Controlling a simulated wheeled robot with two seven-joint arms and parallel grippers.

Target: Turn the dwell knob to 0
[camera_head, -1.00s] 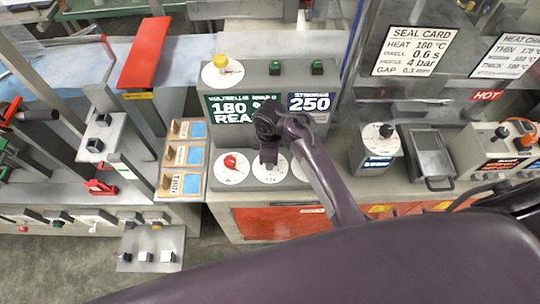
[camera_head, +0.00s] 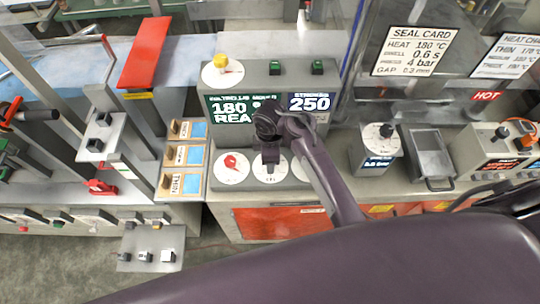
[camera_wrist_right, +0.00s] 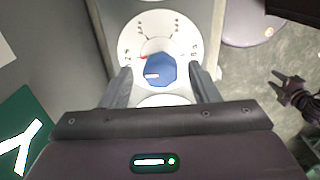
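The grey control box carries a row of white dials on its lower front. The middle dial (camera_head: 271,174) is partly hidden under my right gripper (camera_head: 270,160) in the head view. In the right wrist view a blue knob (camera_wrist_right: 159,71) sits on its white dial (camera_wrist_right: 150,26), a pale mark on its face. The fingers of my right gripper (camera_wrist_right: 160,82) stand apart on either side of the knob, with gaps visible. The dial's lettering is too small to read. A dark claw (camera_wrist_right: 295,95), seemingly my left gripper with jaws spread, shows at the right of the wrist view.
A red knob (camera_head: 230,161) sits on the dial to the left, and another dial (camera_head: 300,171) is partly covered to the right. A yellow knob (camera_head: 221,60) is at the upper left. The seal card (camera_head: 414,50) reads dwell 0.6 s. A boxed dial (camera_head: 379,137) stands further right.

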